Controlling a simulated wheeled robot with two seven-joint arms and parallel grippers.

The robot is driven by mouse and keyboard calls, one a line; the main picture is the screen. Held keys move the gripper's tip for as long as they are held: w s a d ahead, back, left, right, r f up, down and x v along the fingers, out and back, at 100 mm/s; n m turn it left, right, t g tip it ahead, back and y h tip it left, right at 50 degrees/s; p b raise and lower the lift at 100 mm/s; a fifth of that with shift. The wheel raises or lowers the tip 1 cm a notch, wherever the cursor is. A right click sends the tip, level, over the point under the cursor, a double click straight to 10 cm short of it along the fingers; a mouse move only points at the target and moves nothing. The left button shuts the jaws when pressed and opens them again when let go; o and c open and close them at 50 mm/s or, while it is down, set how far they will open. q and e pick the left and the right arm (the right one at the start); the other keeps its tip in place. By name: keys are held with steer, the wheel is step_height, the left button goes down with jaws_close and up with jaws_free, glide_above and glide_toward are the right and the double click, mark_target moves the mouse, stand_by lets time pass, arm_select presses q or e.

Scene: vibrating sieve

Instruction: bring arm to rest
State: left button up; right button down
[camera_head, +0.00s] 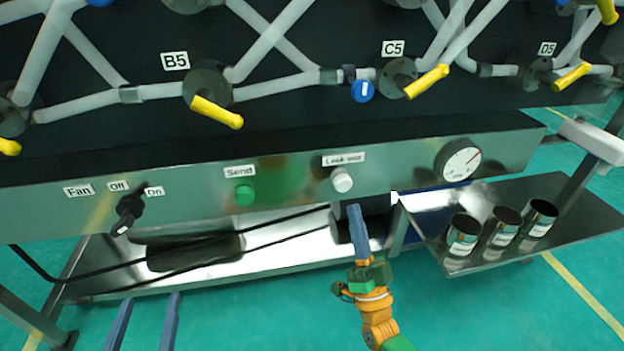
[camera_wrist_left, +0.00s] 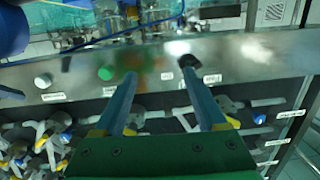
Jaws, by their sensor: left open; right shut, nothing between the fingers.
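My left gripper (camera_head: 151,297) shows at the lower left of the head view as two blue fingers, parted and empty, below the front panel. In the left wrist view its fingers (camera_wrist_left: 160,73) are open, with the panel beyond them and nothing between them. My right gripper (camera_head: 355,208) has its blue fingers shut and pointing up, just below the white button (camera_head: 342,180). Whether it touches the panel I cannot tell. My orange and green right arm comes up from the bottom of the head view.
The panel (camera_head: 300,183) carries a black fan knob (camera_head: 128,212), a green button (camera_head: 244,195) and a gauge (camera_head: 458,160). Several yellow-handled valves sit above. Three metal cups, one here (camera_head: 462,235), stand on a side shelf (camera_head: 590,222). Green floor (camera_head: 250,305) lies open below.

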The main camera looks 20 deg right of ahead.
stand_by(0.6)
